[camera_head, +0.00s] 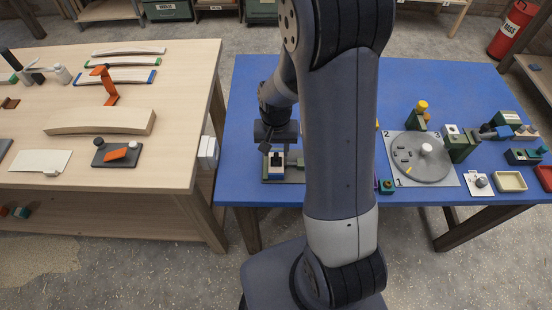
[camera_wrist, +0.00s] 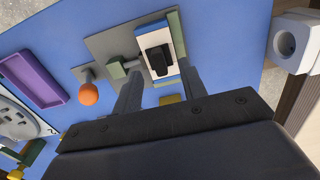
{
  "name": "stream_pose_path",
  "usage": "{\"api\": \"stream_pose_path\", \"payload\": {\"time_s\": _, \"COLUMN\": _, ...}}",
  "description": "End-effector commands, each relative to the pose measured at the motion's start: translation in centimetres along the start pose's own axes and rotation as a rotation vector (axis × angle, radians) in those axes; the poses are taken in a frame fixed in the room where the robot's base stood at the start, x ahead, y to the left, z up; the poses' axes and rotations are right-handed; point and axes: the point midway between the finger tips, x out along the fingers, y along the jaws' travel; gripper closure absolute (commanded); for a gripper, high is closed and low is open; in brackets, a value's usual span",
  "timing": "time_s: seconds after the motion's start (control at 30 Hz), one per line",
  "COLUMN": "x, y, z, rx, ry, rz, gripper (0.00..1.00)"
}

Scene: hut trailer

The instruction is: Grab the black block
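The black block (camera_wrist: 159,59) sits on a white-and-blue piece (camera_wrist: 141,40) on a grey plate (camera_wrist: 108,40), in the upper middle of the wrist view. In the head view the black block (camera_head: 277,158) shows small, just below my gripper (camera_head: 277,146), at the left part of the blue table. In the wrist view my gripper (camera_wrist: 160,82) is open, with one grey finger on each side below the block. Nothing is between the fingers, and they appear apart from the block. My arm hides the middle of the blue table in the head view.
The blue table (camera_head: 245,110) also bears a round grey dial (camera_head: 420,165) and several small fixtures at the right. A purple tray (camera_wrist: 32,80) and an orange ball (camera_wrist: 88,94) lie left of the plate. A wooden table (camera_head: 190,110) stands at the left.

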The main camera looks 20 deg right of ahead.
Motion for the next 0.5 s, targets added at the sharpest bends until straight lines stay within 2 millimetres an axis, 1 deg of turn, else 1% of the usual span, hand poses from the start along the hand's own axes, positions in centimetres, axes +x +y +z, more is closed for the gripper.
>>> {"api": "stream_pose_path", "payload": {"time_s": 0.1, "x": 1.4, "y": 0.1, "z": -0.1, "rx": 0.000, "ry": -0.005, "rz": 0.002, "gripper": 0.60}}
{"api": "stream_pose_path", "payload": {"time_s": 0.2, "x": 2.4, "y": 0.1, "z": -0.1, "rx": 0.000, "ry": -0.003, "rz": 0.001, "gripper": 0.60}}
{"api": "stream_pose_path", "payload": {"time_s": 0.33, "x": 3.0, "y": 0.1, "z": -0.1, "rx": 0.000, "ry": -0.002, "rz": 0.000, "gripper": 0.60}}
{"api": "stream_pose_path", "payload": {"time_s": 0.5, "x": 3.1, "y": 0.1, "z": -0.1, "rx": -0.001, "ry": 0.000, "rz": 0.000, "gripper": 0.60}}
